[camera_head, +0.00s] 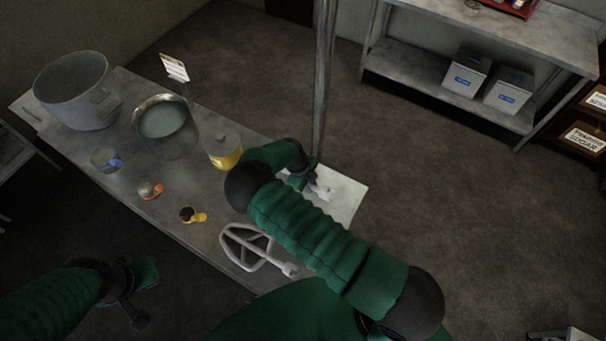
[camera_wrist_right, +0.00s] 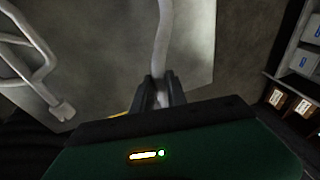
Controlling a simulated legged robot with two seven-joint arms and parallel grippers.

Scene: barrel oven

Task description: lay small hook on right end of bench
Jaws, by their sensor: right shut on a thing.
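My right gripper (camera_head: 312,184) is over the right end of the bench (camera_head: 215,203), above a pale sheet or board (camera_head: 345,193). It is shut on the small hook (camera_head: 325,193), a light grey curved piece. In the right wrist view the hook (camera_wrist_right: 163,40) extends up from between the two dark fingers (camera_wrist_right: 161,92), over the pale surface. I cannot tell whether the hook touches that surface. My left gripper (camera_head: 137,312) is at the lower left, off the bench's front edge; its jaws are unclear.
A flat wire beater (camera_head: 252,247) lies on the bench beside my right arm. A large pot (camera_head: 78,92), a bowl (camera_head: 163,122), a yellow-based container (camera_head: 223,150) and several small cups stand leftward. A pole (camera_head: 322,75) rises behind the bench. A shelf table (camera_head: 500,40) stands at the back right.

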